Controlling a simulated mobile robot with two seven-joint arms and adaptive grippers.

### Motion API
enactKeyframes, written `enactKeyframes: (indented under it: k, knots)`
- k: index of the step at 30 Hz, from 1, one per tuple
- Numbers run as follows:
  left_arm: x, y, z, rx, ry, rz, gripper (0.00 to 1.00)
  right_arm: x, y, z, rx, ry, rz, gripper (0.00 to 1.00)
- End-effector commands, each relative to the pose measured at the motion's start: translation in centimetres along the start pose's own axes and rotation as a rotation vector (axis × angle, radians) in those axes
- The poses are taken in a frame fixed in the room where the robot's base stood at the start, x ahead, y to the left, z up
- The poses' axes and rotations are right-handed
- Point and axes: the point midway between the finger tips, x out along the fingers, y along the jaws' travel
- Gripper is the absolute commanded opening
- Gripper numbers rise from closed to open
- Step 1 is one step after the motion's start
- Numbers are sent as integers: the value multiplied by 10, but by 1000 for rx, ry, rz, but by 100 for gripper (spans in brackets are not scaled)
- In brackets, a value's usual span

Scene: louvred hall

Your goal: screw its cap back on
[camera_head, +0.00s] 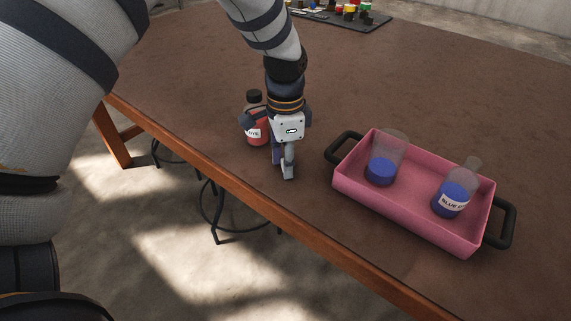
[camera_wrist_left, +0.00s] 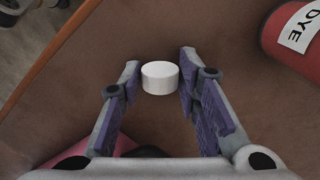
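A white cap (camera_wrist_left: 160,77) lies on the brown table in the left wrist view, between the fingertips of my left gripper (camera_wrist_left: 159,68). The fingers are spread, with a gap on each side of the cap. In the head view my left gripper (camera_head: 284,168) points down at the table, left of the tray, and the cap is hidden. A clear bottle (camera_head: 455,193) with blue liquid and a "BLUE" label stands in the pink tray (camera_head: 411,224), with no coloured cap visible on its neck. My right gripper is not in view.
A clear beaker (camera_head: 384,160) with blue liquid stands in the tray, which has black handles. A red dye bottle (camera_head: 254,112) with a black cap stands just behind my left gripper. A dark board (camera_head: 345,18) with small coloured items lies at the back. The table's wooden edge (camera_head: 262,209) is near.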

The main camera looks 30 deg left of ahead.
Motion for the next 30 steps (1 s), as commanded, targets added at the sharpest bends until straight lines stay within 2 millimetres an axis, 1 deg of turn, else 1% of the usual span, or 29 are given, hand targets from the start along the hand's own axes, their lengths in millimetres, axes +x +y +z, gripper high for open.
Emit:
enactKeyframes:
  k: [10, 13, 17, 20, 27, 30]
  knots:
    - [0, 0, 0, 0, 0, 0, 18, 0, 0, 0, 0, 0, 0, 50]
    - [-3, 0, 0, 0, 1, -1, 18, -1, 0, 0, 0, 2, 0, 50]
    - [-17, -1, -1, -1, 3, -3, 18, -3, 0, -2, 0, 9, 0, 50]
    - [-38, 1, -1, -1, 5, -4, 18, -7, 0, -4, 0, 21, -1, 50]
    - [-102, 51, 0, 2, 11, -12, 18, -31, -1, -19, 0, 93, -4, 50]
    - [-112, 80, 1, 3, 8, -10, 18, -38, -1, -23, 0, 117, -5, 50]
